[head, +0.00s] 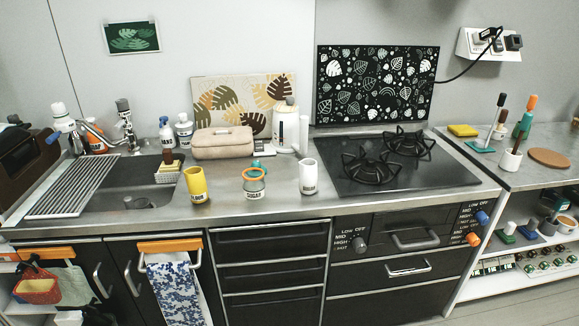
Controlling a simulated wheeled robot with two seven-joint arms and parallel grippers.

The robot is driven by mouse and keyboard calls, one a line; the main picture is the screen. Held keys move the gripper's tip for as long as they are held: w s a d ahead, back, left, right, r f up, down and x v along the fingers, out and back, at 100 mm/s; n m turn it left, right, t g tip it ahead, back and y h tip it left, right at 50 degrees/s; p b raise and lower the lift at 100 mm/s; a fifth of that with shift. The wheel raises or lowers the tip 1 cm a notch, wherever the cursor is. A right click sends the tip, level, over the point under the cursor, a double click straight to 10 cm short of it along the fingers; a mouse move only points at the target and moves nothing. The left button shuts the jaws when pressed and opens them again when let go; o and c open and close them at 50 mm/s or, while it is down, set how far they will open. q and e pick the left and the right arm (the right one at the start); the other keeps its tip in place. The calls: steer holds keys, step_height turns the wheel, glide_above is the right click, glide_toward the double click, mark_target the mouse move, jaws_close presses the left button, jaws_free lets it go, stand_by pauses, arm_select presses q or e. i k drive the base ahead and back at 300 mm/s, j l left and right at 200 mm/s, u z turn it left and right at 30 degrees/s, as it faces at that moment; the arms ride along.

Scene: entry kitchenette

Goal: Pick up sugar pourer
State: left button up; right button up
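The sugar pourer (254,183) stands upright on the metal counter in the head view, near the counter's front edge. It is a greyish jar with an orange ring near its top, a teal piece above it and a label reading SUGAR. A yellow flour container (196,184) stands to its left, and a white labelled container (308,177) stands to its right. Neither of my grippers shows in this view.
A sink (125,185) with a drying rack (75,187) lies to the left. A black gas stove (390,163) lies to the right. A beige bread-box-like case (222,142) and a white dispenser (285,125) stand behind. Bare counter surrounds the pourer.

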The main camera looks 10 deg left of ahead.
mark_target(308, 168)
steer(key=i+j, duration=0.1)
steer(key=j, duration=0.3)
steer(key=i+j, duration=0.15)
steer(key=j, duration=0.2)
steer(key=i+j, duration=0.1)
steer(key=j, duration=0.3)
steer(key=i+j, duration=0.15)
steer(key=j, duration=0.25)
